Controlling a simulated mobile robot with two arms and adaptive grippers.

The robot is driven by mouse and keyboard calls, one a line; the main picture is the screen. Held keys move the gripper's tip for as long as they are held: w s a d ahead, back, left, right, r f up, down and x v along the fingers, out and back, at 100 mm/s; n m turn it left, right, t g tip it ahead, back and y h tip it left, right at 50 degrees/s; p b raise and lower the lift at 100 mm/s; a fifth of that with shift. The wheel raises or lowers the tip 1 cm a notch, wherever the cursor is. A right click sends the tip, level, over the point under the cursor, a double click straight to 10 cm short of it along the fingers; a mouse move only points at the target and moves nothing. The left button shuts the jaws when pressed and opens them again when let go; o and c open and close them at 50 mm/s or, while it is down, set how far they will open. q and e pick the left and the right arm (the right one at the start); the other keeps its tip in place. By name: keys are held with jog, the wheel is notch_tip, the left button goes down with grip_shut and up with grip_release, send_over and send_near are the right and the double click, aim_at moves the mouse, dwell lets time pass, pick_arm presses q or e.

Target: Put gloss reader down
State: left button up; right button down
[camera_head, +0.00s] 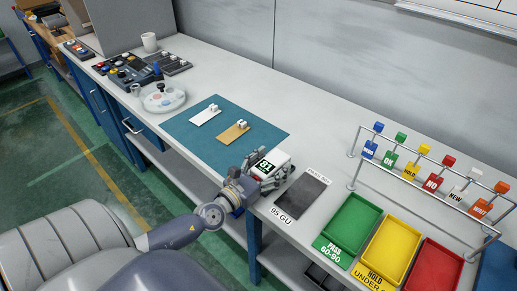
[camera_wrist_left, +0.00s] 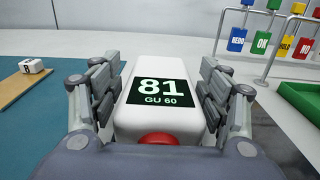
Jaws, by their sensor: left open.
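The gloss reader (camera_head: 268,166) is a white block with a dark screen reading 81, between the blue mat and the dark "95 GU" plate (camera_head: 303,195) near the bench's front edge. In the left wrist view the gloss reader (camera_wrist_left: 161,70) shows "81 GU 60" and a red button facing me. My left gripper (camera_head: 272,164) is open, its fingers on both sides of the reader. Narrow gaps show between fingers and reader in the wrist view. The reader's underside is hidden, so I cannot tell whether it touches the bench. My right gripper is not in view.
A blue mat (camera_head: 190,135) holds a white sample (camera_head: 206,115) and a tan sample (camera_head: 235,132). Green (camera_head: 350,222), yellow (camera_head: 388,250) and red (camera_head: 436,268) trays stand at right, below a rail of coloured tags (camera_head: 411,172). The bench behind the mat is clear.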

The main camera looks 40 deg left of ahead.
aim_at(255, 178)
pick_arm(q)
jog(key=s+b, duration=0.1)
jog(key=s, duration=0.2)
jog(key=s+b, duration=0.1)
jog(key=s, duration=0.3)
jog(key=s+a+b, duration=0.1)
jog(key=s+b, duration=0.1)
jog(key=s, duration=0.1)
jog(key=shift+s+f, duration=0.15)
jog(key=shift+s, duration=0.8)
